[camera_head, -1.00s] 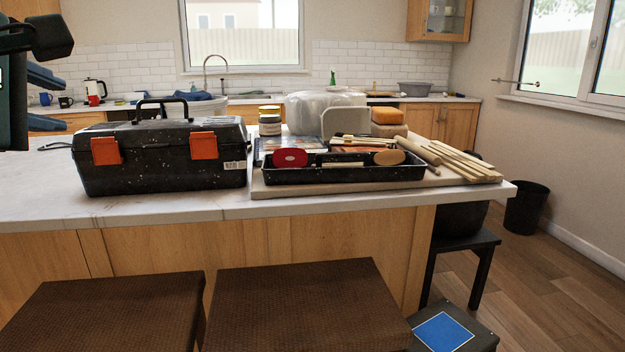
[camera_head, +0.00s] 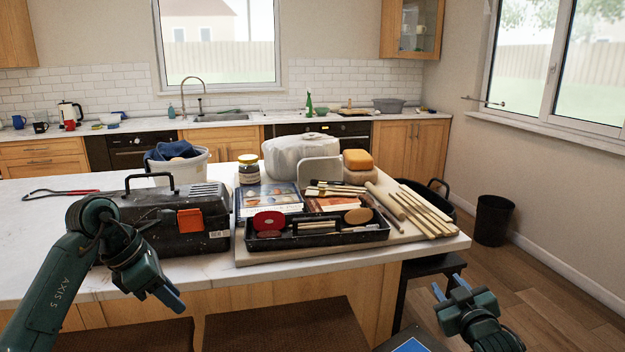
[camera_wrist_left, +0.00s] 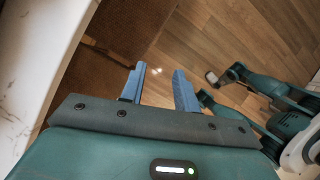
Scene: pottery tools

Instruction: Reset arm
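My left gripper (camera_head: 172,300) hangs in front of the counter's front edge, below the black toolbox (camera_head: 180,222). In the left wrist view its two blue fingers (camera_wrist_left: 158,82) stand apart with nothing between them, over the floor and a brown seat. My right gripper (camera_head: 448,286) is low at the right, in front of the counter's right end. Its two blue fingertips are apart and empty. Neither gripper touches anything. My right arm (camera_wrist_left: 275,105) also shows at the right of the left wrist view.
The counter (camera_head: 25,240) carries the toolbox, a black tool tray (camera_head: 318,240) on a board, wooden sticks (camera_head: 425,212), a jar (camera_head: 248,170) and a white bucket (camera_head: 190,168). Brown seats (camera_head: 290,325) stand in front. A dark stool (camera_head: 430,265) stands near my right gripper.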

